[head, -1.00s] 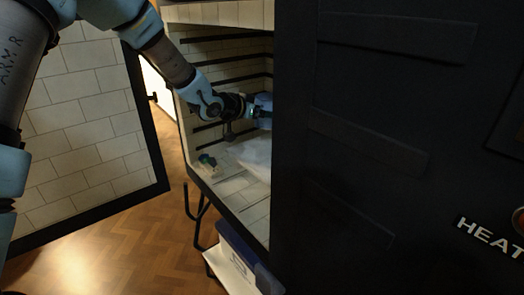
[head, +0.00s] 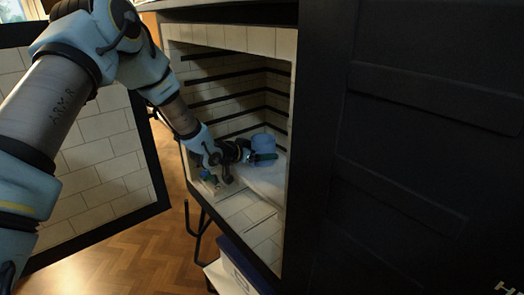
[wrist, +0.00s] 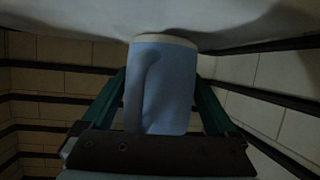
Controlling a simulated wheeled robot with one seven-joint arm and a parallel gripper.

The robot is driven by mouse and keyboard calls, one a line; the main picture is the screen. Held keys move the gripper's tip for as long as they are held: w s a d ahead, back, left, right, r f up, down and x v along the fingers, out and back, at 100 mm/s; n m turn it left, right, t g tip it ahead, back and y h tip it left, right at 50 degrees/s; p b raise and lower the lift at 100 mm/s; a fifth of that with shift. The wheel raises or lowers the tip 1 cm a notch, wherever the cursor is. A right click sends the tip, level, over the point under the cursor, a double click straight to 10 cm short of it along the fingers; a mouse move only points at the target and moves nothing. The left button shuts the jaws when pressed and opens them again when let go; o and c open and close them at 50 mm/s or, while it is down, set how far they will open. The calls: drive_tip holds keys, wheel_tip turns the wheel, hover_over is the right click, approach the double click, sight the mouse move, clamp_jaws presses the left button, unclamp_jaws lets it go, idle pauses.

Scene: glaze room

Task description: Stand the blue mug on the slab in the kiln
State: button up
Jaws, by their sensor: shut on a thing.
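The blue mug (head: 264,142) is inside the kiln (head: 284,200), over the pale slab (head: 268,182). My gripper (head: 264,157) reaches in from the left, shut on the mug. In the wrist view the mug (wrist: 165,85) fills the space between the green fingers (wrist: 163,105), its handle facing the camera. The mug's pale-edged end meets the slab's whitish face (wrist: 90,20) in that picture, which seems upside down. I cannot tell whether mug and slab touch or a small gap is left. In the head view the mug looks roughly upright.
The kiln's brick-lined door (head: 90,150) stands open at the left. Dark rods run along the kiln walls. A small teal thing (head: 208,177) lies at the front left of the kiln floor. A blue bin (head: 240,265) stands below. A dark panel (head: 420,150) blocks the right.

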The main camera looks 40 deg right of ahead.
drive_tip(key=shift+f, duration=0.15)
drive_tip(key=o, duration=1.3)
